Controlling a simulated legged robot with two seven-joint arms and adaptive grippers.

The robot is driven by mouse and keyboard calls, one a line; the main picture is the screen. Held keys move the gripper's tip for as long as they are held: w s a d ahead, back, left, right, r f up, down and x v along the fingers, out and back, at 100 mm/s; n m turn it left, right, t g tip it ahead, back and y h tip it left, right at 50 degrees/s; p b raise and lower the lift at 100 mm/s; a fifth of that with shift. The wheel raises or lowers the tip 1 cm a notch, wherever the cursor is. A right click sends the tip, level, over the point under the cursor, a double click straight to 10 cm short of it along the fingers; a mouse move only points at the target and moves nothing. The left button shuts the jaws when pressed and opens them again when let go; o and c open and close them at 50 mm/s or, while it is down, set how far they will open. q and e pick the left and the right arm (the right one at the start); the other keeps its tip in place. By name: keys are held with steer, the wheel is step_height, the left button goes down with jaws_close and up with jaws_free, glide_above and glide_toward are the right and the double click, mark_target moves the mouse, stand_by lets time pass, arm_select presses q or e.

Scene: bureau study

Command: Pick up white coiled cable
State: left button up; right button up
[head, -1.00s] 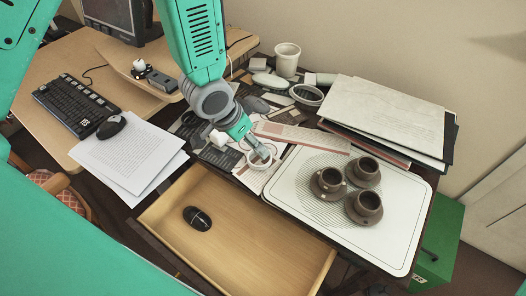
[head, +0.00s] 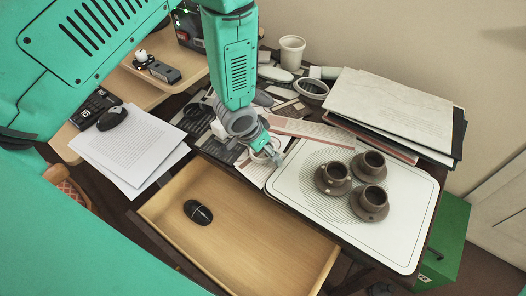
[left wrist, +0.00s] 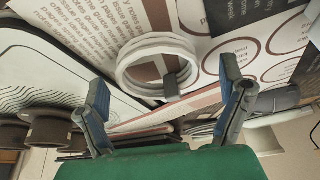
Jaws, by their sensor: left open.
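The white coiled cable (left wrist: 150,45) lies as a flat ring on printed sheets in the left wrist view, with a dark tie on its near side. In the head view my left gripper mostly hides it. My left gripper (left wrist: 164,76) is open and empty, its two blue-tipped fingers spread wide, with the coil just beyond and between them. In the head view my left gripper (head: 274,157) points down beside the tray's back left corner. Whether it touches the coil cannot be told. My right gripper is not in view.
A white tray (head: 290,208) holds three brown cups on saucers to the right. Stacked folders (head: 395,110), a white cup (head: 291,53) and a dark bowl (head: 312,88) stand behind.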

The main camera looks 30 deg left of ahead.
arm_select(q)
steer(key=c, duration=1.2)
steer(key=shift+r, duration=0.1)
